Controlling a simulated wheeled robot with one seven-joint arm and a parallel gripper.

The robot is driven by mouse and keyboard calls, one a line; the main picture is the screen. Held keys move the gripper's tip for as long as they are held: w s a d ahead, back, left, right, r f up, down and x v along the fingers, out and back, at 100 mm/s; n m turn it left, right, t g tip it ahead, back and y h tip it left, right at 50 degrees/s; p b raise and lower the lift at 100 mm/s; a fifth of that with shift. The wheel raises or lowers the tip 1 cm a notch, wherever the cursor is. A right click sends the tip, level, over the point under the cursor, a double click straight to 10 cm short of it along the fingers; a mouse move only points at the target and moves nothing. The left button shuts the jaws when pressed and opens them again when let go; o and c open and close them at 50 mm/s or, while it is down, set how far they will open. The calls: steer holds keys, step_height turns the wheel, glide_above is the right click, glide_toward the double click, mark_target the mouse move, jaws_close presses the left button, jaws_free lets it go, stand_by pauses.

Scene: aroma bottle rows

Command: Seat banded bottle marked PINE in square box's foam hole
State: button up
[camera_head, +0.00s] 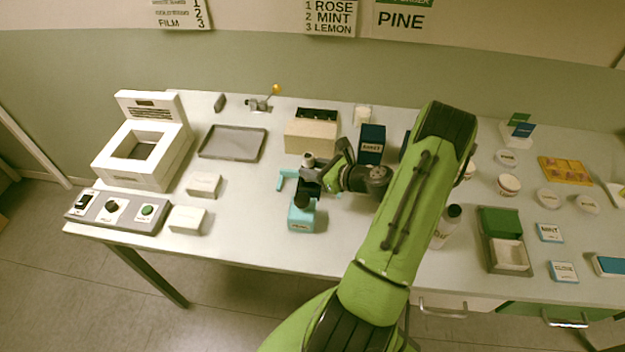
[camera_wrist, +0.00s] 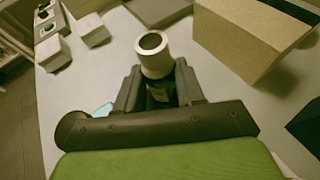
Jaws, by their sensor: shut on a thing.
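My gripper (camera_head: 310,186) is at the middle of the table, shut on a bottle (camera_head: 308,160). In the wrist view, its pale round top with a dark centre (camera_wrist: 151,42) stands up between the jaws (camera_wrist: 158,88). Part of a dark body with a label shows below; the lettering and any band cannot be read. The bottle looks roughly upright; whether its base touches anything is hidden. A tan box (camera_head: 312,136) with a dark interior stands just behind and right of my gripper, also in the wrist view (camera_wrist: 245,45). I cannot tell whether it is the square box.
A teal labelled block (camera_head: 301,219) stands just in front of my gripper. A dark blue box (camera_head: 371,146) is right of the tan box. A grey tray (camera_head: 232,143) and white machine (camera_head: 170,165) are left.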

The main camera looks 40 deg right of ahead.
step_height(320, 180, down, 3)
steer(key=shift+f, duration=0.1)
steer(key=o, duration=1.1)
steer(key=shift+c, duration=0.2)
